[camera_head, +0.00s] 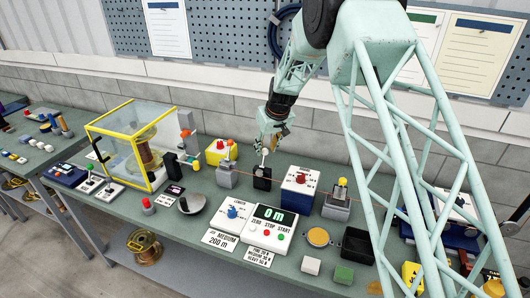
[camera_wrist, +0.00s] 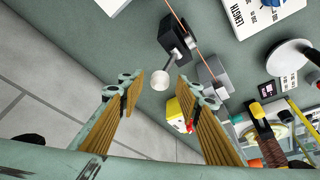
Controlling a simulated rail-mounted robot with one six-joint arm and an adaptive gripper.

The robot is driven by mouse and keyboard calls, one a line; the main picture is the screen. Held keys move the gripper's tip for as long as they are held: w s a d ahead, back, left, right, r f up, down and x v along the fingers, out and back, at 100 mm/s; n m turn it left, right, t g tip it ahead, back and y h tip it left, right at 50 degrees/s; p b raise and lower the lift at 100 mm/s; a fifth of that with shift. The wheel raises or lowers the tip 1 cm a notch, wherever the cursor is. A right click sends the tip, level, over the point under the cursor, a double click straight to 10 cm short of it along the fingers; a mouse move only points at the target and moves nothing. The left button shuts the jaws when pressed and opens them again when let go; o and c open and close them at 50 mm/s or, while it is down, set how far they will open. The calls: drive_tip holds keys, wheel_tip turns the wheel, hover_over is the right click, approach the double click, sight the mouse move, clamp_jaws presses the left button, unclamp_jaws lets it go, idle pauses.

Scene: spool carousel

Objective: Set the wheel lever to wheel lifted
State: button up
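The likely wheel lever is a short lever with a white ball knob (camera_head: 264,153) on a small black block (camera_head: 262,178), which sits on the bench with a thin orange line running past it. In the wrist view the white knob (camera_wrist: 161,80) shows near the middle, its stem leading up to the black block (camera_wrist: 176,38). My gripper (camera_head: 272,138) is above the block, close to the knob. In the wrist view my gripper (camera_wrist: 162,88) is open, with the knob between or just beyond its fingertips; contact cannot be told. No lever position label is readable.
Grey blocks (camera_head: 227,178) and (camera_head: 337,206) stand on either side along the line. A blue-and-white box (camera_head: 298,188) with a red knob is close on the right. A yellow box (camera_head: 221,151) is behind left. The yellow-framed clear case (camera_head: 130,140) stands further left. A "0 m" counter (camera_head: 268,226) is in front.

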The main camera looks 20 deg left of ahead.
sight(265, 150)
drive_tip(key=shift+x, duration=1.65)
drive_tip(key=shift+c, duration=0.7)
clamp_jaws()
drive_tip(key=shift+s+f, duration=0.1)
